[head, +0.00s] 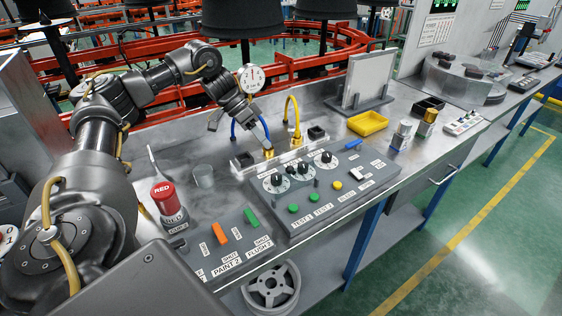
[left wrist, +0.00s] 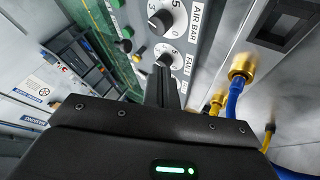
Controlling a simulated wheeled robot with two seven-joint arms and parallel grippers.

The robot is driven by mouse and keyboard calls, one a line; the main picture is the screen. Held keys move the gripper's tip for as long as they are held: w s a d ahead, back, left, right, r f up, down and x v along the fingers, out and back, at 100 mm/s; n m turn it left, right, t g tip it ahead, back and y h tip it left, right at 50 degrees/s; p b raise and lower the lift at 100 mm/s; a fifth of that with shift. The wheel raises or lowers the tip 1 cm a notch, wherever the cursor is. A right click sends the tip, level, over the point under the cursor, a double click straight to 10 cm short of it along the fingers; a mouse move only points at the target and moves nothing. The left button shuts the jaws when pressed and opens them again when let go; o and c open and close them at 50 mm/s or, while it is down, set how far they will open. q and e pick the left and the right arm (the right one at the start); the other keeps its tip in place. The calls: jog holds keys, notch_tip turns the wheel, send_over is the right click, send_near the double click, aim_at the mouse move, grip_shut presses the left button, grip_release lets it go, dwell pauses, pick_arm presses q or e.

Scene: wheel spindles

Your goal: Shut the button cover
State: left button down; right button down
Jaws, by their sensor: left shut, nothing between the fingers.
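My left gripper (head: 250,120) hangs above the back of the control panel (head: 290,208), near the blue and yellow hoses. In the left wrist view its fingers (left wrist: 162,75) are shut and empty, with the FAN knob (left wrist: 168,62) beyond them. No part is plainly recognisable as the button cover. One dark square fitting (head: 245,160) in a pale frame sits at the panel's back left, another (head: 317,133) at its back right. A dark square recess (left wrist: 287,22) shows in the left wrist view. I cannot tell whether any lid is open. My right gripper is out of view.
Brass hose fittings (head: 296,141) stand behind the knobs. A yellow tray (head: 368,123) and a grey stand (head: 360,102) are to the right. Some bare bench lies between.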

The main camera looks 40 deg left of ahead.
aim_at(295, 179)
pick_arm(q)
jog(key=x, duration=0.5)
jog(key=shift+d+f, duration=0.2)
jog(key=d, duration=0.1)
jog(key=s+d+r+p, duration=0.1)
jog(key=shift+d, duration=0.35)
jog(key=shift+s+d, duration=0.15)
jog(key=shift+d, duration=0.2)
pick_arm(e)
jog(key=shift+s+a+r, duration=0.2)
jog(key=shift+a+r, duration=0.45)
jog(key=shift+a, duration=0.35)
pick_arm(q)
jog(key=shift+p, duration=0.3)
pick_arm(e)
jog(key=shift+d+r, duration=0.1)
